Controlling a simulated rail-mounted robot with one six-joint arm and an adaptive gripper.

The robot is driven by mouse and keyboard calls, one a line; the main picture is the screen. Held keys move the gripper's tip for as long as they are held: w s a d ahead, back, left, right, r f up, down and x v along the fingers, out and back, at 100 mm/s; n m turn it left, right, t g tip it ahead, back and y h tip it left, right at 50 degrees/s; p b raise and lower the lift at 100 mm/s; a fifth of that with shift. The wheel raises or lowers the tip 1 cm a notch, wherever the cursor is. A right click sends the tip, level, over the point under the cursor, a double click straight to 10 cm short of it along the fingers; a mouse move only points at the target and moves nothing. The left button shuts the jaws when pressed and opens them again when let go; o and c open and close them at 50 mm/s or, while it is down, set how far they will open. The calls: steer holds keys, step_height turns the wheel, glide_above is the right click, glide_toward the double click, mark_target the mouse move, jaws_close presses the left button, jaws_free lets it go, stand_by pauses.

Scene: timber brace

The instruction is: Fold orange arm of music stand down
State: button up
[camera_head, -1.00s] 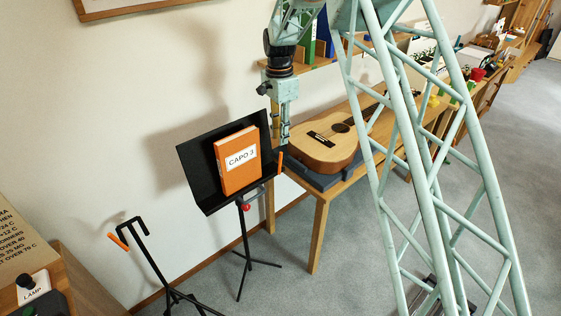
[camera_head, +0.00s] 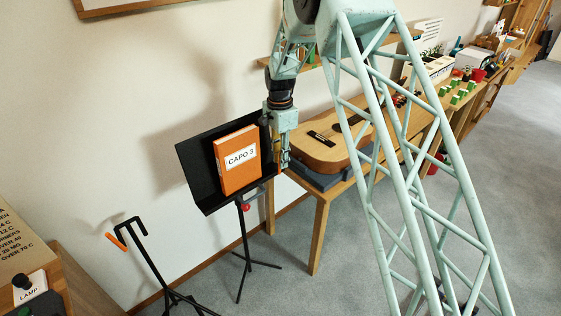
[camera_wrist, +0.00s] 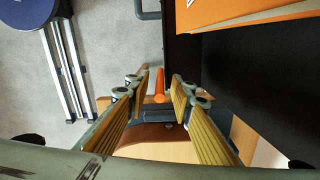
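The black music stand (camera_head: 198,172) stands beside the table, with an orange book labelled CAPO 3 (camera_head: 237,172) on its desk. The stand's orange arm (camera_wrist: 160,84) shows in the wrist view as a short orange bar beside the black desk edge. It lies between my two finger pads, with gaps on both sides. My gripper (camera_head: 282,160) points down at the right edge of the desk in the head view. It is open and hides most of the orange arm there. Whether the fingers are level with the arm is hard to tell.
A guitar (camera_head: 326,152) lies on a grey pad on the wooden table (camera_head: 322,205), just right of my gripper. A black guitar stand (camera_head: 150,262) with an orange-tipped arm stands at lower left. A red knob (camera_head: 245,207) sits under the desk. Grey floor is clear at the right.

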steer(key=shift+f, duration=0.3)
steer(key=shift+c, duration=0.5)
jaws_close()
